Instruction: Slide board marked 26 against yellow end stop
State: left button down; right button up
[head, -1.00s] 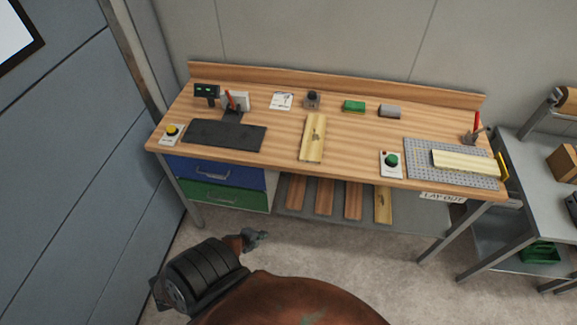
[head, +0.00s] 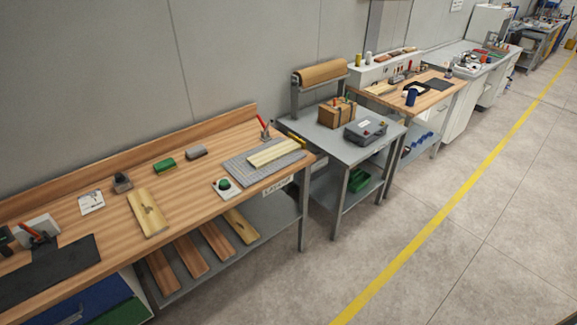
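A pale board (head: 274,152) lies on the grey perforated plate (head: 238,172) at the right end of the wooden bench. The yellow end stop (head: 301,143) shows only as a small sliver at the plate's right edge, and whether the board touches it cannot be told. Another pale board (head: 147,213) with a dark mark lies on the bench left of the plate. The number 26 cannot be read on any board. Neither of my grippers is in view.
A green button box (head: 224,186) stands before the plate, and a red-handled clamp (head: 264,127) behind it. Boards (head: 240,225) lie on the lower shelf. A grey table (head: 335,138) stands to the right. Open floor (head: 350,255) lies in front.

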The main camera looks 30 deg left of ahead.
aim_at(261, 160)
jog(key=z, duration=0.35)
jog(key=i, duration=2.45)
jog(key=u, duration=0.4)
